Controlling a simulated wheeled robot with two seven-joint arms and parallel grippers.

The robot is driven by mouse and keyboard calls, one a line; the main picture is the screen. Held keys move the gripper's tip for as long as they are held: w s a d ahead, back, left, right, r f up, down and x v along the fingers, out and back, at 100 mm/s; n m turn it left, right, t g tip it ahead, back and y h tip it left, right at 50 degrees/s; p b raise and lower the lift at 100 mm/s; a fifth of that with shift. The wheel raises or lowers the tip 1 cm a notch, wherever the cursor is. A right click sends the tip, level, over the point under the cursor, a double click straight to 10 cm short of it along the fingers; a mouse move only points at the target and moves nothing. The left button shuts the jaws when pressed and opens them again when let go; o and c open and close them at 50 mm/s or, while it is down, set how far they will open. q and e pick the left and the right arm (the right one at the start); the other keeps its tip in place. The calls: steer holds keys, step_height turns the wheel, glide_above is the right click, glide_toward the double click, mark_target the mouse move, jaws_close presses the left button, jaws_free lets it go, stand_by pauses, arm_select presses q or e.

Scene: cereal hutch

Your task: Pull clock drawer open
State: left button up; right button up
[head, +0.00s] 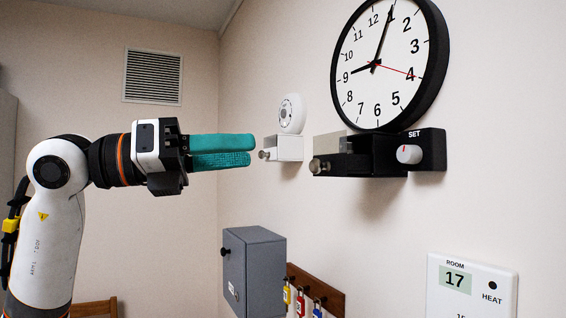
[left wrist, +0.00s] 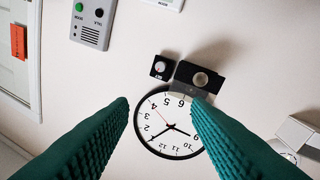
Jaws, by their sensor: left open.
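The round black-rimmed clock (head: 405,98) hangs on the wall at the upper right of the head view; it appears upside down in the left wrist view (left wrist: 165,140). Below it is the black clock drawer (head: 347,166) with a round metal knob (head: 319,166) on its front. The knob also shows in the left wrist view (left wrist: 200,79). I cannot tell how far the drawer stands out. My left gripper (head: 252,150) has teal fingers, is open and empty, and points at the wall, to the left of the knob and apart from it.
A white round device (head: 292,113) over a small white box (head: 287,148) with a knob is left of the clock. A SET dial (head: 409,154) adjoins the drawer. Below are a grey wall box (head: 255,272), a key rack (head: 328,296) and a thermostat (head: 471,288).

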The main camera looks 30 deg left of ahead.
mark_target(311, 166)
arm_select(q)
steer(key=w+d+y+p, duration=0.1)
steer(key=w, duration=0.3)
steer(key=w+d+n+t+y+p, duration=0.1)
steer(key=w, duration=0.3)
steer(key=w+d+f+y+p, duration=0.1)
steer(key=w+p, duration=0.1)
steer(key=w, duration=0.1)
steer(key=shift+w+f+n+y, duration=0.1)
steer(key=shift+w+n+y, duration=0.2)
steer(key=shift+w+y, duration=0.1)
steer(key=shift+w+d+f, duration=0.1)
steer(key=shift+w+d, duration=0.05)
steer(key=shift+w, duration=0.25)
jaws_close()
